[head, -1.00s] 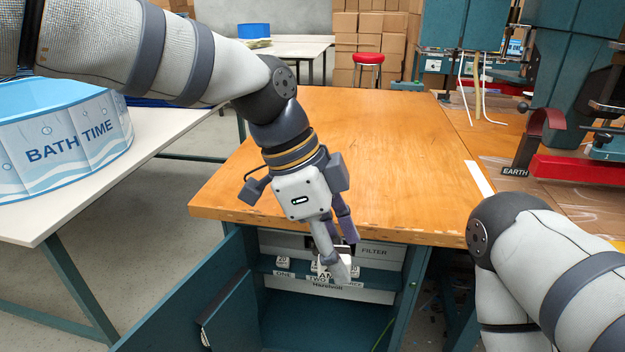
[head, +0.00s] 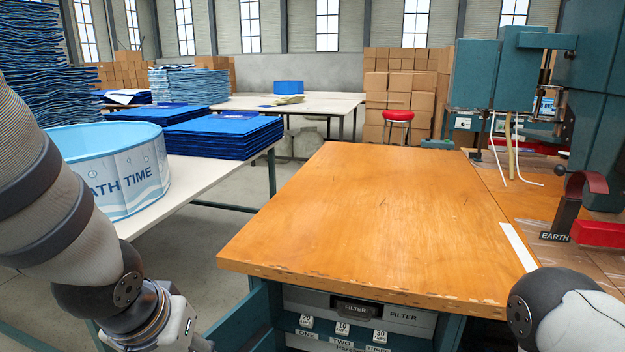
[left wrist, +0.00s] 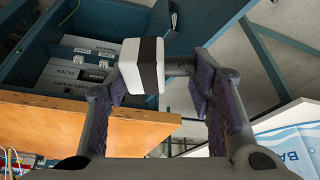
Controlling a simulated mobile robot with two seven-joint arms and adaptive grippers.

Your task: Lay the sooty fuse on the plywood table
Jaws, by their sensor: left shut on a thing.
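In the left wrist view, a white block with a broad dark band, the fuse (left wrist: 142,66), is at the fingertips of my left gripper (left wrist: 172,72). The gripper is shut on it; the fuse sits nearer the left finger. In the head view my left wrist is at the bottom left and its fingers are cut off below. The plywood table (head: 370,225) is in the middle of the head view, bare and wooden. My right gripper is out of view.
A BATH TIME pool (head: 120,180) stands on the white table at left. A red EARTH clamp (head: 600,233) lies at right.

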